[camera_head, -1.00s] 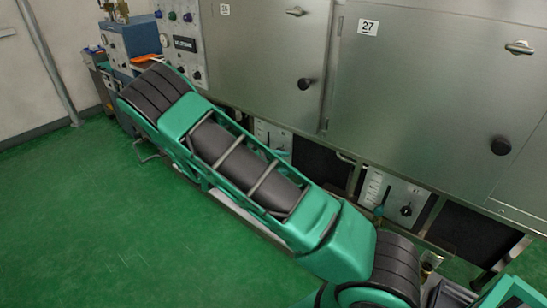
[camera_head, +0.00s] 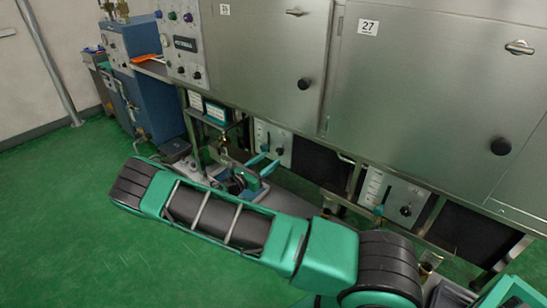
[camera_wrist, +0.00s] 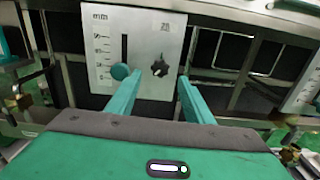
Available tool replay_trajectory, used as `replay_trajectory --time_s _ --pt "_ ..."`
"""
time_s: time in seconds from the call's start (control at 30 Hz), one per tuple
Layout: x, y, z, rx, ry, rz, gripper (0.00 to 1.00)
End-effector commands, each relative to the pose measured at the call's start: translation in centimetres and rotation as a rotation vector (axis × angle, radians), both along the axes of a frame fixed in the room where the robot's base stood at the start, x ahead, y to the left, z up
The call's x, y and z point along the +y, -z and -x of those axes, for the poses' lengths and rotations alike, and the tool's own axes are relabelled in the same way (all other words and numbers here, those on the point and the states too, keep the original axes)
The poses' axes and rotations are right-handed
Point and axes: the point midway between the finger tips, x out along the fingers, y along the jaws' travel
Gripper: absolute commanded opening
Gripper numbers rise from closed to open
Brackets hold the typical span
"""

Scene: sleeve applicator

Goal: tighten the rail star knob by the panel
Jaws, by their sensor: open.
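A black star knob (camera_wrist: 160,66) sits on a white panel (camera_wrist: 100,45) with a mm scale, a vertical slot and a round teal knob (camera_wrist: 120,72). The star knob also shows small in the head view (camera_head: 280,151), on the same panel (camera_head: 262,130) under the steel cabinet. My gripper (camera_wrist: 162,77) is open and empty, pointing at the panel. In the wrist view the star knob appears between the two teal fingertips, slightly above them. The gap in depth is hard to judge. In the head view my gripper (camera_head: 260,167) is low in front of the panel.
A second similar panel (camera_head: 392,195) with its own black knob is to the right. Dark openings and metal frame bars lie between the panels. The steel cabinet (camera_head: 430,90) overhangs above. A blue machine (camera_head: 150,85) stands at the left. Green floor (camera_head: 60,230) is free at the left.

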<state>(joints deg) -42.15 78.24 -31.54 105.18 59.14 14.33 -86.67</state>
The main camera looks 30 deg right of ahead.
Motion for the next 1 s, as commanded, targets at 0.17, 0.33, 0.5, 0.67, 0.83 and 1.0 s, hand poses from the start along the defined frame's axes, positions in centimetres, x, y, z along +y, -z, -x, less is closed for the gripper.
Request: replay_trajectory --time_s 0.17,0.33,0.5,0.67,0.83,1.0 --pt "-2.9 0.0 -1.0 -0.001 0.002 0.001 0.47" --pt "-4.5 0.0 -1.6 -0.001 0.001 0.000 0.47" --pt "-5.1 0.0 -1.8 -0.001 0.000 -0.001 0.47" --pt "-5.1 0.0 -1.8 -0.001 0.000 -0.001 0.47" --pt "-5.1 0.0 -1.8 -0.001 0.000 0.000 0.26" --pt "-4.7 0.0 -1.9 -0.002 -0.002 -0.002 0.06"
